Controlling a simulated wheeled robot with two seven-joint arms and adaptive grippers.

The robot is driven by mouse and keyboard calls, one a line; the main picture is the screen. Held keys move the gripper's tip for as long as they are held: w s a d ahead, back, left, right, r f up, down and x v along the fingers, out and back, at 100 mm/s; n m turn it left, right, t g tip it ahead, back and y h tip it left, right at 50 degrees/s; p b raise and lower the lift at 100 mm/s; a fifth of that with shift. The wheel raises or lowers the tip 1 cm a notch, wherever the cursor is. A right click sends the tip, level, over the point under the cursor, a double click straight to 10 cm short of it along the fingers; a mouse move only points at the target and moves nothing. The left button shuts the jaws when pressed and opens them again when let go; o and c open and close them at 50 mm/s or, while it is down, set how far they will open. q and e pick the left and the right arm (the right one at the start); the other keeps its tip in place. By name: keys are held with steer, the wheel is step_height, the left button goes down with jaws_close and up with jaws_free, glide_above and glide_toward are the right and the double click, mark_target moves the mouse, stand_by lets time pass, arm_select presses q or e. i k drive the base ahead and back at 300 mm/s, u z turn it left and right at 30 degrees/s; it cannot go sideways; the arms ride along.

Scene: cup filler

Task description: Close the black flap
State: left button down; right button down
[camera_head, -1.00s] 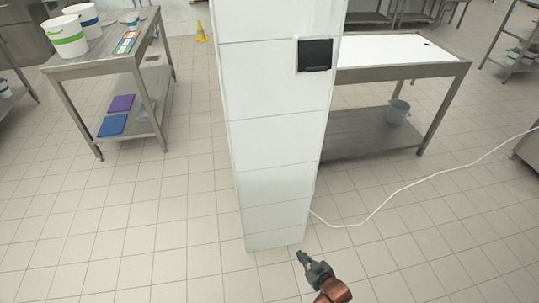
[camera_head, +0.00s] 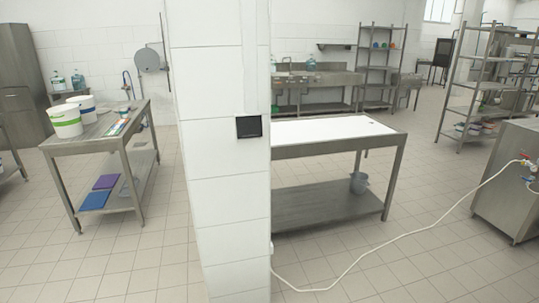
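A small black square flap (camera_head: 249,127) sits on the face of the white tiled pillar (camera_head: 222,190) in the middle of the view. It looks flat against the pillar, with a thin lip along its lower edge; I cannot tell whether it is fully closed. Neither of my grippers shows in the view.
A steel table (camera_head: 112,140) with white buckets (camera_head: 66,121) stands left of the pillar. A white-topped table (camera_head: 330,131) stands right of and behind it. A pale hose (camera_head: 400,238) runs over the floor to a steel cabinet (camera_head: 508,180). The tiled floor (camera_head: 130,268) nearby is clear.

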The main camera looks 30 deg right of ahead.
mark_target(248, 127)
steer(key=z, duration=1.25)
steer(key=i, duration=0.7)
steer(key=z, duration=0.1)
